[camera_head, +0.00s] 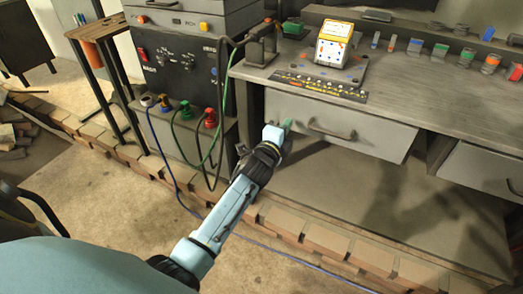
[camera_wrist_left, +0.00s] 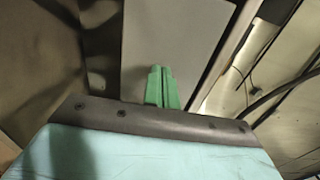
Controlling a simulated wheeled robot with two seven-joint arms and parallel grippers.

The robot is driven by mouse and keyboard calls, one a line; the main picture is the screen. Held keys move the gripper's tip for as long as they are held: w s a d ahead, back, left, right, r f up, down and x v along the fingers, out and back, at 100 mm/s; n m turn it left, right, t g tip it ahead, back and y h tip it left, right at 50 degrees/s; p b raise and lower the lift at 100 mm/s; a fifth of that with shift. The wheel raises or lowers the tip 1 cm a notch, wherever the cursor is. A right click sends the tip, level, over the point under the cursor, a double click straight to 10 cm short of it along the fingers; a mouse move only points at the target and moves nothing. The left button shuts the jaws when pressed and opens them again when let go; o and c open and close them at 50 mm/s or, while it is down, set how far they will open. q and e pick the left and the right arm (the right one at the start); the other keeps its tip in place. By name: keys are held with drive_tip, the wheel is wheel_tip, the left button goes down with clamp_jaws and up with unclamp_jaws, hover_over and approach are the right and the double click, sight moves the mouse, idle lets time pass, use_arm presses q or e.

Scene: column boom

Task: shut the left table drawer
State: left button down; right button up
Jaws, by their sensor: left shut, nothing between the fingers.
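The left table drawer (camera_head: 372,135) is a light grey panel with a dark bar handle (camera_head: 332,131), under the workbench top. A narrow side edge shows at its right end; how far it stands out is hard to tell. My left gripper (camera_head: 287,124), with green fingers, is at the left part of the drawer front, left of the handle. In the left wrist view its fingers (camera_wrist_left: 161,88) are together and empty, pointing at a pale grey panel (camera_wrist_left: 165,35) that looks like the drawer front. Whether they touch it is unclear. My right gripper is not in view.
The workbench (camera_head: 440,118) carries a patterned box (camera_head: 334,44) and several small coloured parts. A second drawer (camera_head: 487,170) is at the right. A grey machine (camera_head: 180,70) with plugged cables stands left of my left arm. A low brick border (camera_head: 325,240) runs along the floor.

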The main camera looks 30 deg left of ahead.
use_arm(q)
drive_tip(key=s+p, duration=0.2)
drive_tip(key=s, duration=0.9)
drive_tip(key=shift+s+d, duration=0.15)
drive_tip(key=shift+d, duration=0.25)
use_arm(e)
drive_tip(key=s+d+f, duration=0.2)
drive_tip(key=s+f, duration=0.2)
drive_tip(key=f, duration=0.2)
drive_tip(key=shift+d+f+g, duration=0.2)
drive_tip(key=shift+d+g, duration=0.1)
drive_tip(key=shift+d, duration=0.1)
